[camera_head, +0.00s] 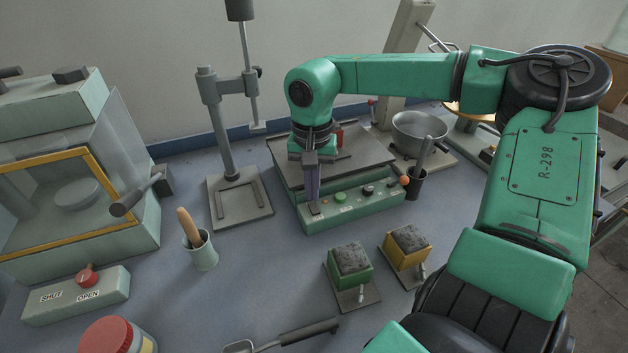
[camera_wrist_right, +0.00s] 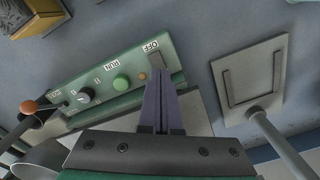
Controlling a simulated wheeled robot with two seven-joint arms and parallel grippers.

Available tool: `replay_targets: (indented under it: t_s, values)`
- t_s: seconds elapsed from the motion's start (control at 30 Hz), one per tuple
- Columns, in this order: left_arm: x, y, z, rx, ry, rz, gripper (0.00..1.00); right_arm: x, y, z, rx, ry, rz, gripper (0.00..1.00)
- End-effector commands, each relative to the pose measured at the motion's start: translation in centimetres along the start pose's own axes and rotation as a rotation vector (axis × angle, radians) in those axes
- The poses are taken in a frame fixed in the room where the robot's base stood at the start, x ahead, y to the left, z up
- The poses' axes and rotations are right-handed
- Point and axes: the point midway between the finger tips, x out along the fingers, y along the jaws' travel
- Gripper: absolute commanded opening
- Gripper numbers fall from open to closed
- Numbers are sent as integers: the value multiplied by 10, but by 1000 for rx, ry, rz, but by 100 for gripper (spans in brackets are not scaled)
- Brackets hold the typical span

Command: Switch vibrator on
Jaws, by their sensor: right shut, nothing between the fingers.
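The vibrator (camera_head: 365,207) is a green box with a grey top plate and a sloped control panel on its front. In the right wrist view its panel (camera_wrist_right: 105,75) carries OFF and RUN labels, a green button (camera_wrist_right: 121,83), a small orange lamp (camera_wrist_right: 142,76) and a black knob (camera_wrist_right: 84,96). My right gripper (camera_head: 313,198) points down at the panel's left end. It is shut and empty. In the right wrist view its fingertips (camera_wrist_right: 158,74) are beside the orange lamp, near the OFF label. They partly hide that end, and I cannot tell whether they touch it. My left gripper is out of view.
An orange-ball lever (camera_head: 404,181) is at the panel's right end. A stand (camera_head: 238,205) and a cup with a wooden-handled tool (camera_head: 201,250) are to the left. Two block moulds (camera_head: 350,270) (camera_head: 408,250) sit in front. A metal bowl (camera_head: 420,133) is behind right.

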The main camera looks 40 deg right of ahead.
Motion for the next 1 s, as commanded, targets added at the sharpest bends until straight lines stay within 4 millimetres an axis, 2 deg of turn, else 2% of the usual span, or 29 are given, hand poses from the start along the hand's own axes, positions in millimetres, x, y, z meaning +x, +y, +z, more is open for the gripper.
replay_targets:
  t_s: [1.0]
  values:
    - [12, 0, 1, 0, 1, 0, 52, 15, 0, 0, 0, 0, 0, 0]
